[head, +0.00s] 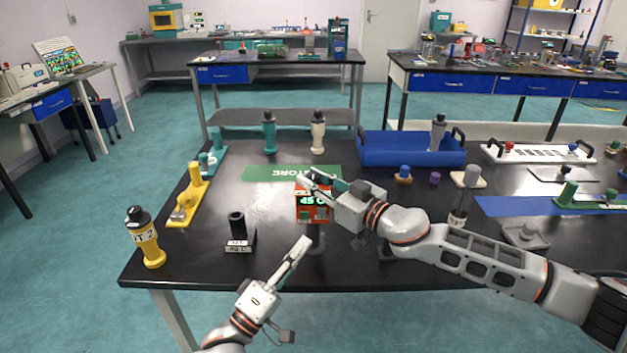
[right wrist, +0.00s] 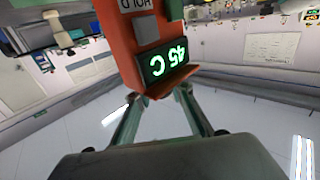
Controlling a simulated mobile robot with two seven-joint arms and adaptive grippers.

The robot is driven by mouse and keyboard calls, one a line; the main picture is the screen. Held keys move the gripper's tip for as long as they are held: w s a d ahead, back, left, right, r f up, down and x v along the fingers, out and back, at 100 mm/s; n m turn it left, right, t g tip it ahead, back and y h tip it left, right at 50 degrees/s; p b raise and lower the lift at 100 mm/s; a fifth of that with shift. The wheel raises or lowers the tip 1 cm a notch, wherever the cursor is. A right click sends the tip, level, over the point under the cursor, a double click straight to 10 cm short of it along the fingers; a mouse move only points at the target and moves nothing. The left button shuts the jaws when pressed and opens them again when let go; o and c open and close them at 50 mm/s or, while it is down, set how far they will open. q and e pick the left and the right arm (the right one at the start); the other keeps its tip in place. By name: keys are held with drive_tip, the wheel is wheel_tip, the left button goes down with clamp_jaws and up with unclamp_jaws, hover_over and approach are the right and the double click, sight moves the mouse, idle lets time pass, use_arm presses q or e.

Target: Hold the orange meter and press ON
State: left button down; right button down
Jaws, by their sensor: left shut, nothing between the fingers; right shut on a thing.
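My left gripper (head: 303,244) is shut and empty, just below and in front of the meter in the head view. I cannot make out an ON button.
A green mat (head: 265,174) marked "STORE" lies behind the meter. A black holder (head: 238,232) stands to its left, with a yellow bottle (head: 146,240) and a yellow stand (head: 190,195) further left. A blue tray (head: 400,152) is at the back right.

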drive_tip(key=c, duration=1.7)
unclamp_jaws()
